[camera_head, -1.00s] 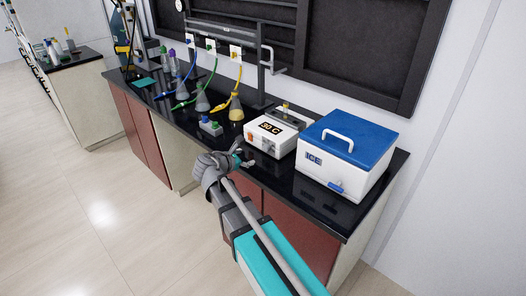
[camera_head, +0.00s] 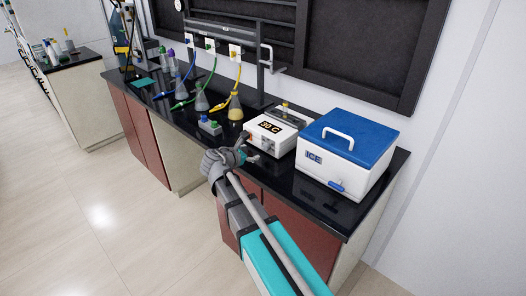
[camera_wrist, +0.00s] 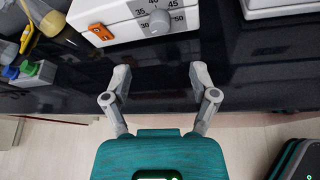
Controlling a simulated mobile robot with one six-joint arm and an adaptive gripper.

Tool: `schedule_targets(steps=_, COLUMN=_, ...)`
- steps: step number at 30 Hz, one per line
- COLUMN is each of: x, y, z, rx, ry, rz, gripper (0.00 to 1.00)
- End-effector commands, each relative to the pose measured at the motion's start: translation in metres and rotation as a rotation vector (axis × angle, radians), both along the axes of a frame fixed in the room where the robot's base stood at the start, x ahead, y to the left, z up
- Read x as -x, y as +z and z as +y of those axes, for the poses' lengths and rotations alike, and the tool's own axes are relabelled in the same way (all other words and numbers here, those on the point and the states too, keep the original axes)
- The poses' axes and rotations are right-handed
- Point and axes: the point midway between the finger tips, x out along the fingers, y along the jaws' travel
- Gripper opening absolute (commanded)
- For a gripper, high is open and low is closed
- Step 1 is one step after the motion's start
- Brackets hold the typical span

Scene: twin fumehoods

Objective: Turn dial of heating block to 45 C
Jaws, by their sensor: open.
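The heating block (camera_head: 285,143) is a white box on the black bench, left of the ice box. In the wrist view, the block's front (camera_wrist: 125,28) is at the top, with a grey round dial (camera_wrist: 158,22) ringed by numbers from 30 to 50. The dial's exact setting is too small to tell. My gripper (camera_wrist: 161,80) is open and empty, its fingers spread either side of the dial's line but short of it. In the head view, my gripper (camera_head: 250,156) is just in front of the block.
A white ice box (camera_head: 335,172) with a blue lid stands right of the block. A small rack with blue and green caps (camera_head: 210,127) and a yellow-hosed flask (camera_head: 236,110) stand to its left. An orange switch (camera_wrist: 101,31) sits left of the dial. Bare bench lies before the block.

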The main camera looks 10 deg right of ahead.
Motion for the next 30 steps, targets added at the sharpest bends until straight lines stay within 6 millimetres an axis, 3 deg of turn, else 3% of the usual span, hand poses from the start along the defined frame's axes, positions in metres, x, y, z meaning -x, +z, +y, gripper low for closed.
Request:
schedule_targets(steps=15, x=-0.051, y=-0.031, z=-0.050, rx=0.001, ry=0.000, rz=-0.001, gripper=0.76)
schedule_targets(steps=30, x=-0.063, y=-0.036, z=-0.063, rx=0.001, ry=0.002, rz=0.000, gripper=0.76)
